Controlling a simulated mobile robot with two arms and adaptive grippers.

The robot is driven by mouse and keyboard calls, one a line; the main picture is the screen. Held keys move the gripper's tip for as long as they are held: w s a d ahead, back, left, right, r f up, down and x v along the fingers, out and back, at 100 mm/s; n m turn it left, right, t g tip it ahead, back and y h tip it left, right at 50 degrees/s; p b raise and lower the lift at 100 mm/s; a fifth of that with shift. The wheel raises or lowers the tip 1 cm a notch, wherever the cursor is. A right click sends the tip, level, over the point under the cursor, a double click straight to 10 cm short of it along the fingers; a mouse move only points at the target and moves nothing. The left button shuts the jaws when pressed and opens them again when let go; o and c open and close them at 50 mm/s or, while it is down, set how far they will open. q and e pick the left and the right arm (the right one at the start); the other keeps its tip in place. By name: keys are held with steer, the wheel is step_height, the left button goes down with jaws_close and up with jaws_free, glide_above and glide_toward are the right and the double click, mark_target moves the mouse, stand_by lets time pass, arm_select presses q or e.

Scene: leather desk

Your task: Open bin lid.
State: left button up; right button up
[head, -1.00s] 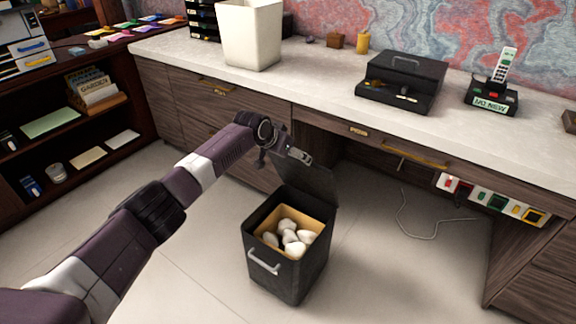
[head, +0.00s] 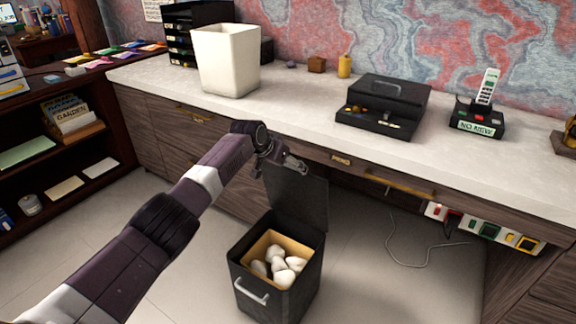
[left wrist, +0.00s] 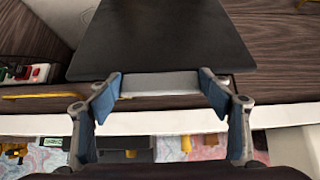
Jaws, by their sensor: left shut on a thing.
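The dark bin (head: 306,262) stands on the floor in front of the desk, open at the top, with a tan liner and several white crumpled pieces (head: 280,265) inside. Its black lid (head: 300,203) stands up steeply at the bin's back edge. My left gripper (head: 293,166) is at the lid's upper edge. In the left wrist view the lid (left wrist: 160,38) fills the top middle, and the blue fingertips of my left gripper (left wrist: 160,90) are at both ends of the grey lid handle (left wrist: 160,82), shut on it. My right gripper is not in view.
The desk drawers (head: 215,140) are close behind my left gripper. On the desk stand a white wastebasket (head: 225,65), a black box (head: 385,105) and a phone (head: 485,110). A power strip (head: 485,228) and a cable hang at the right. Floor left of the bin is clear.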

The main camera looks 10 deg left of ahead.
arm_select(q)
steer(key=shift+w+r, duration=0.2)
steer(key=shift+r, duration=0.25)
steer(key=o, duration=1.5)
steer(key=shift+o, duration=1)
steer(key=shift+s, duration=0.2)
steer(key=shift+f, duration=0.15)
steer(key=shift+f, duration=0.1)
steer(key=v, duration=1.2)
steer(key=shift+a, duration=0.1)
